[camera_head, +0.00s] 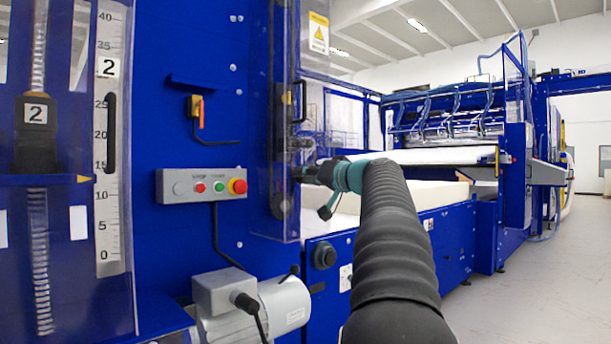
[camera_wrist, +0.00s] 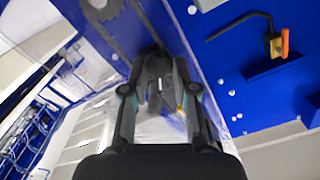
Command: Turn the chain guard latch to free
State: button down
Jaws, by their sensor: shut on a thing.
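The chain guard (camera_head: 287,130) is a tall clear panel on the right edge of the blue machine body, and a dark chain and sprocket (camera_wrist: 100,12) show through it in the wrist view. My gripper (camera_head: 306,173) is at the guard's lower right edge. In the wrist view my gripper (camera_wrist: 160,62) has its two fingers drawn in on a small dark part at the guard, which I take as the latch. The fingers hide most of it, so its turn angle cannot be told. The guard looks closed against the machine.
A button box (camera_head: 202,186) and an orange-handled switch (camera_head: 199,113) are on the blue panel left of the guard. A grey motor (camera_head: 255,308) stands below. White foam (camera_head: 430,186) lies on the conveyor behind my arm. The floor at right is clear.

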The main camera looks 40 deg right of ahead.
jog(key=m+p, duration=0.4)
jog(key=m, duration=0.8)
jog(key=shift+d, duration=0.1)
jog(key=shift+f+m, duration=0.1)
jog(key=shift+m, duration=0.2)
dwell(0.3)
jog(key=c, duration=1.2)
grip_release()
jog(key=shift+c, duration=0.2)
jog(key=s+d, duration=0.1)
jog(key=s, duration=1.1)
